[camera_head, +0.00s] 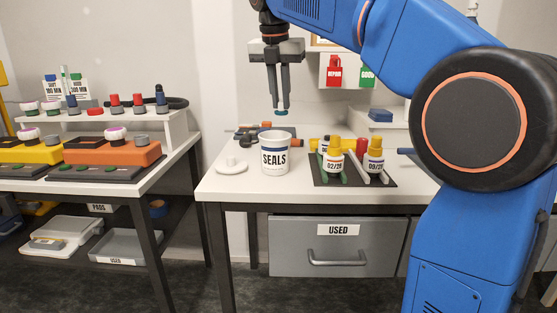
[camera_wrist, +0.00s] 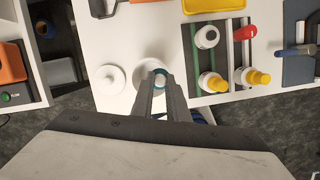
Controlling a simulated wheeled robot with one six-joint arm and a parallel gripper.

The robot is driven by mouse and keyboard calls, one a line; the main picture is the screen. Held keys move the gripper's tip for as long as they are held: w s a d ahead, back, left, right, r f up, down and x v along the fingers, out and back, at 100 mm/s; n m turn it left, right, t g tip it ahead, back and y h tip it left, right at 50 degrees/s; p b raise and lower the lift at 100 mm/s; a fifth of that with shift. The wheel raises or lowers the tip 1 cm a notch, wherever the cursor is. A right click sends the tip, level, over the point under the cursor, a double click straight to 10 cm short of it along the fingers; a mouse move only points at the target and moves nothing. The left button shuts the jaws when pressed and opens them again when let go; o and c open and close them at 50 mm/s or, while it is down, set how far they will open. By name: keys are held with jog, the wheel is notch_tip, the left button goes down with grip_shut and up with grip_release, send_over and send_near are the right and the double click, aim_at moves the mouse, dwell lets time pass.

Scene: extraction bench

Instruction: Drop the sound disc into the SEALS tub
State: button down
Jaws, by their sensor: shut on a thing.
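The white SEALS tub (camera_head: 276,158) stands on the white bench with its open mouth up. My gripper (camera_head: 281,112) hangs pointing down just above the tub's mouth. Its two fingers are shut on a small teal-edged disc (camera_head: 281,113), which shows at the fingertips. In the wrist view, the disc (camera_wrist: 160,75) shows between the fingertips, in front of the pale tub (camera_wrist: 142,78). The fingers hide part of the tub there. Whether the disc is sound cannot be made out.
A white knobbed lid (camera_head: 231,168) lies left of the tub. Right of it, a dark mat (camera_head: 378,182) holds several yellow-capped bottles. A grey drawer marked USED (camera_head: 290,248) is under the bench. A side table (camera_head: 170,160) with coloured racks stands at left.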

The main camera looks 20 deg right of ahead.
aim_at(280, 112)
jog(key=shift+f, duration=2.9)
jog(key=c, duration=1.6)
grip_release()
jog(key=shift+c, duration=0.2)
jog(key=v, duration=1.7)
jog(key=shift+a, duration=0.2)
jog(key=shift+s+r, duration=0.1)
jog(key=shift+s, duration=0.05)
